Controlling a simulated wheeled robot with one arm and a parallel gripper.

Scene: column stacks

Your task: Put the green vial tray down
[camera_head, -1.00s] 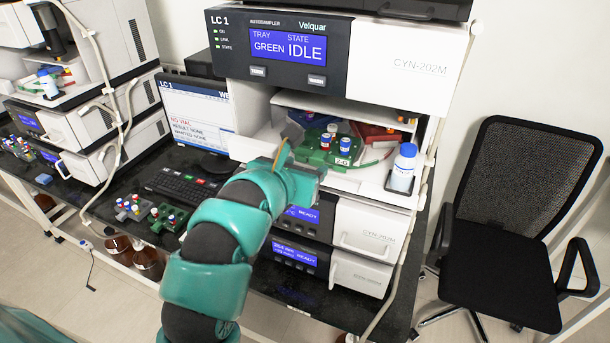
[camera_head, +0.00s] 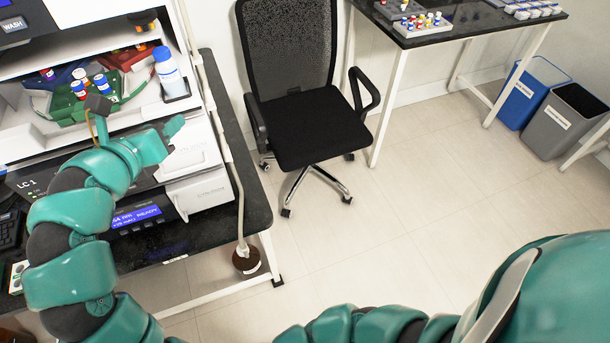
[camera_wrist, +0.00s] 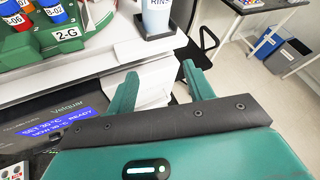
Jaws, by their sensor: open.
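The green vial tray (camera_head: 66,114) sits in the open bay of the LC 1 autosampler, at the left of the head view, with blue-labelled and red-labelled vials standing in it. In the wrist view the tray (camera_wrist: 92,26) shows at the top left with its 2-G label. My gripper (camera_head: 176,128) is outside the bay, in front of the instrument and to the right of the tray, not touching it. In the wrist view my gripper (camera_wrist: 159,70) has its two fingers apart with nothing between them.
A red tray (camera_head: 124,56) is in the bay behind the green one. A white rinse bottle (camera_head: 168,70) stands at the bay's right edge; it also shows in the wrist view (camera_wrist: 157,14). A black chair (camera_head: 300,120) stands to the right. The floor (camera_head: 400,245) beyond is clear.

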